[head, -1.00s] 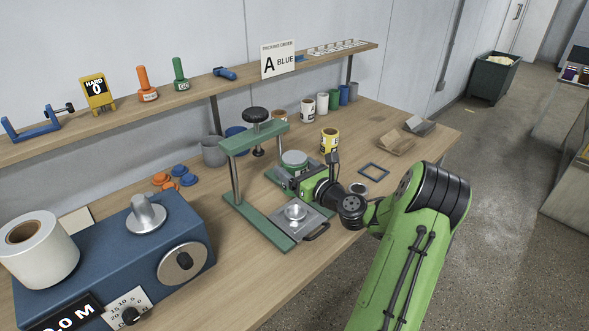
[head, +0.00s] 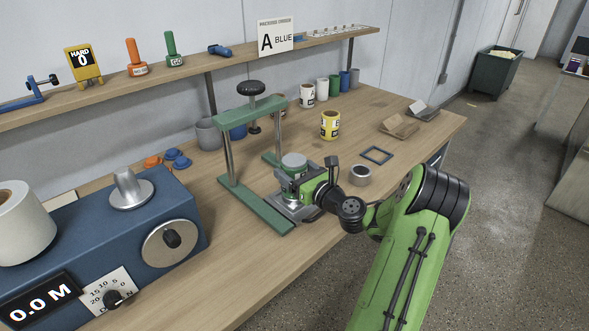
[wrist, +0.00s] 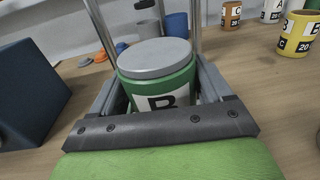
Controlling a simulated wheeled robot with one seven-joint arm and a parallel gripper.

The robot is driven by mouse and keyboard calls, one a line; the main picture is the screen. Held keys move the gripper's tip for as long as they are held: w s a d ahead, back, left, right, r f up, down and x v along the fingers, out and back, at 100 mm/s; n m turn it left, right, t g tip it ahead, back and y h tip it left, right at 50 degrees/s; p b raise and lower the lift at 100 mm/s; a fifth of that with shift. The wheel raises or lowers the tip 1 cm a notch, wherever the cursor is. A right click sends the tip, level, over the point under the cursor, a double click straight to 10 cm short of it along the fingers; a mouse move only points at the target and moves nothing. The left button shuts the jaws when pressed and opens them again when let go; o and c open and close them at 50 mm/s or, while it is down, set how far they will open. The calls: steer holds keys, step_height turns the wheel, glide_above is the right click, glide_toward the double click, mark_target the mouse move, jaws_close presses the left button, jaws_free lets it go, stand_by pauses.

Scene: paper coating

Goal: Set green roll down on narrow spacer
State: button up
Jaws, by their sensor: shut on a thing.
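The green roll, a green cylinder with a grey top and a label with a B, is upright between the jaws of my gripper. It shows in the head view (head: 294,160) and large in the wrist view (wrist: 158,88). My gripper (head: 292,184) is shut on it, with a jaw on each side (wrist: 160,108). The roll is over the grey plate (head: 283,209) at the green press's base. The narrow spacer is not clearly seen; the roll and gripper cover the middle of the plate. I cannot tell whether the roll touches anything below.
The green press (head: 250,116) stands close behind and left, with its posts beside the roll. A blue winding machine (head: 90,235) is at the left. A small grey cup-like cylinder (head: 359,175), a dark square frame (head: 376,155) and a yellow roll (head: 330,125) are on the right.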

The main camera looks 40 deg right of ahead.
steer(key=shift+p, duration=0.35)
stand_by(0.4)
steer(key=o, duration=1.1)
steer(key=shift+c, duration=0.2)
steer(key=s+a+p, duration=0.1)
steer(key=s, duration=1.4)
steer(key=shift+s+p, duration=0.35)
steer(key=shift+s, duration=0.05)
steer(key=shift+a, duration=0.1)
